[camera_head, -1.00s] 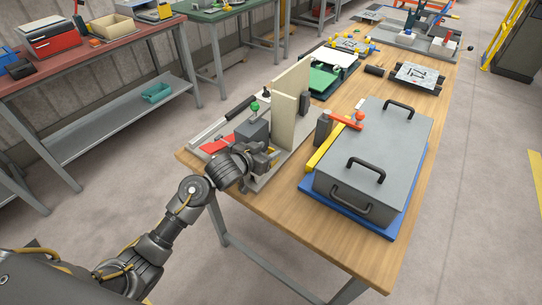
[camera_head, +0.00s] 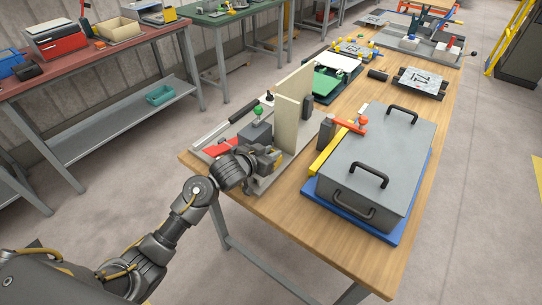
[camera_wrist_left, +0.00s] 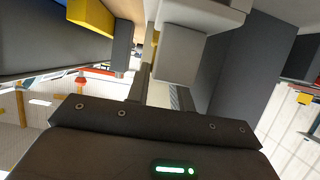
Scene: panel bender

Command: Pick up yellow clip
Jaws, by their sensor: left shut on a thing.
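My left gripper (camera_head: 272,160) is low at the near left corner of the wooden table, beside a grey block of the bender and in front of the upright cream panels (camera_head: 294,95). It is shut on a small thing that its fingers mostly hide. A little yellow shows at the fingertips, which fits the yellow clip, but its outline is not clear. In the left wrist view, a sliver of yellow (camera_wrist_left: 156,38) shows beside a pale grey block (camera_wrist_left: 180,55) above the fingers. My right gripper is not in view.
A grey box with black handles (camera_head: 375,165) stands on a blue base to the right, with a long yellow bar (camera_head: 325,160) along its left side. A narrow bare strip of wooden table (camera_head: 285,205) lies between gripper and box.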

